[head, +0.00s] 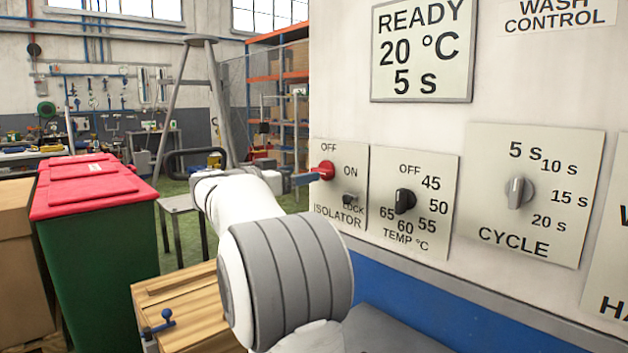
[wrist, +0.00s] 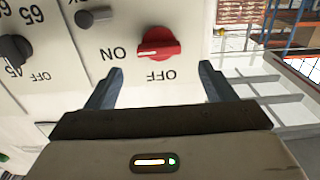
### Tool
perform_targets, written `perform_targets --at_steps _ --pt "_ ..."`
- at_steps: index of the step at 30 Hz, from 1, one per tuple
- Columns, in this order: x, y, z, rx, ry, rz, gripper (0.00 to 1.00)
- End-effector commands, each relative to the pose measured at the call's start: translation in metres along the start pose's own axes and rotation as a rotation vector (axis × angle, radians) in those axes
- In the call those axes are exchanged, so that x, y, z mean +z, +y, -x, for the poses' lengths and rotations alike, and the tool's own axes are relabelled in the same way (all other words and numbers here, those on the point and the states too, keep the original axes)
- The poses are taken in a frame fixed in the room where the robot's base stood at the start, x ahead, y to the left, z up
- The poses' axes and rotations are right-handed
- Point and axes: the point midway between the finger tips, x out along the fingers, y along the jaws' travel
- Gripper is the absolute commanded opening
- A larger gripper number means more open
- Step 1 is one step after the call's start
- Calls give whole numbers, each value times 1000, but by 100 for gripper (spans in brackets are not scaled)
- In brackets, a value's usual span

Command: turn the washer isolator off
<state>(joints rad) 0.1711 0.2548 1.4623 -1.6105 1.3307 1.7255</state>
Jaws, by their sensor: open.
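The washer isolator is a red knob (head: 325,170) on a pale plate marked OFF at the top and ON at the right. In the wrist view, which shows the panel upside down, the red knob (wrist: 162,42) has a white line pointing towards ON. My gripper (head: 303,179) is close to the knob, coming from the left in the head view. In the wrist view my gripper (wrist: 161,72) is open and empty, with the knob just beyond its fingertips, roughly centred between them. A small grey knob (head: 350,198) labelled LOCK sits below the isolator.
Right of the isolator are a black temperature knob (head: 404,201) and a grey cycle knob (head: 519,192). A display (head: 421,48) above reads READY 20 °C 5 s. A green bin with a red lid (head: 95,186) and a wooden crate (head: 185,300) stand at the left.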

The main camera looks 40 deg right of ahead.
Motion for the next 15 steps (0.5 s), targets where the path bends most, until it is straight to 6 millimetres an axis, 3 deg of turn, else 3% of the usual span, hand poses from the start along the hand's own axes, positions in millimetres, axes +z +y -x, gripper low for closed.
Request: perform_targets --at_steps 9,15 --pt "0 1 -50 0 -3 2 76" --pt "0 0 -62 -3 -3 3 76"
